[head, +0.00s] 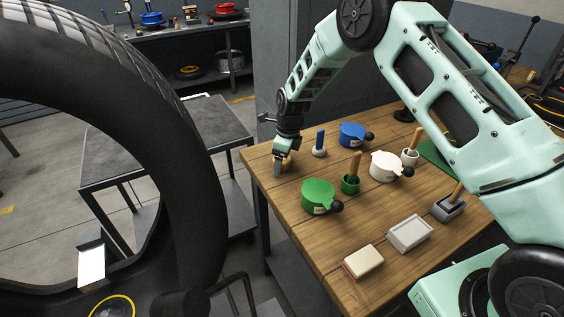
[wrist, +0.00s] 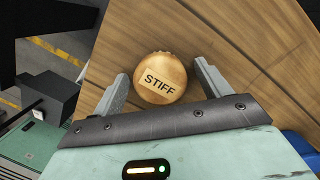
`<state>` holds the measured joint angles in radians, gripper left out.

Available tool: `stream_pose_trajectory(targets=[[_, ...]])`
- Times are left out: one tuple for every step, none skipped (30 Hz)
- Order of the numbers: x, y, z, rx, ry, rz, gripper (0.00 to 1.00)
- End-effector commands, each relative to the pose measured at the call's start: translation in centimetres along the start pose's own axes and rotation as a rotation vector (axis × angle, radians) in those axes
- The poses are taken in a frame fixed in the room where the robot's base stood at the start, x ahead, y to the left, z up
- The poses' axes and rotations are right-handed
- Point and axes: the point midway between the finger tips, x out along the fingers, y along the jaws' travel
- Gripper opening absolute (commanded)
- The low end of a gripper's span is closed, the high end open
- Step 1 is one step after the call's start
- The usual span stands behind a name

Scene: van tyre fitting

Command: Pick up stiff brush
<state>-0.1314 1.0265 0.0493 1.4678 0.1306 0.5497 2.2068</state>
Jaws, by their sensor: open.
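The stiff brush (wrist: 160,78) shows in the wrist view as a round wooden top with a label reading "STIFF". It stands on the wooden table (wrist: 235,45). My gripper (wrist: 160,85) is open, with one finger on each side of the brush top. A gap shows between the brush and the right finger; the left finger is close to it. In the head view my gripper (head: 280,165) is low at the table's far left corner, and the brush (head: 289,160) is mostly hidden behind it.
Near my gripper stand a blue-handled brush (head: 319,145) and a blue pot (head: 352,134). A green pot (head: 319,196), a green holder (head: 350,183) and a white pot (head: 384,166) stand further right. A grey tray (head: 410,233) and a sponge-like block (head: 363,262) lie in front.

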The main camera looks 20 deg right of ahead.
Motion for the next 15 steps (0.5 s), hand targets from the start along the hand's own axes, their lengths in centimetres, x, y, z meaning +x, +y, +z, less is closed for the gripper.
stream_pose_trajectory(targets=[[0.00, 0.00, 0.00, 0.000, 0.000, 0.000, 0.76], [0.00, 0.00, 0.00, 0.000, 0.000, 0.000, 0.68], [-0.01, 0.00, 0.00, 0.000, 0.000, 0.000, 0.57], [-0.01, 0.00, 0.00, 0.000, 0.000, 0.000, 0.49], [-0.01, 0.00, 0.00, 0.000, 0.000, 0.000, 0.40], [-0.02, 0.00, 0.00, 0.000, 0.000, 0.000, 0.29], [-0.02, 0.00, 0.00, 0.000, 0.000, 0.000, 0.28], [-0.02, 0.00, 0.00, 0.000, 0.000, 0.000, 0.28], [-0.04, -0.01, 0.01, 0.000, 0.000, 0.000, 0.28], [-0.04, 0.00, 0.01, 0.000, 0.000, 0.000, 0.28], [-0.04, 0.00, 0.01, 0.000, 0.000, 0.000, 0.28], [-0.04, 0.00, 0.01, 0.000, 0.000, 0.000, 0.28], [-0.04, -0.01, 0.01, 0.000, 0.000, 0.000, 0.28], [-0.07, -0.01, 0.02, 0.000, 0.000, 0.000, 0.28], [-0.16, -0.02, 0.04, 0.000, 0.000, -0.001, 0.28]])
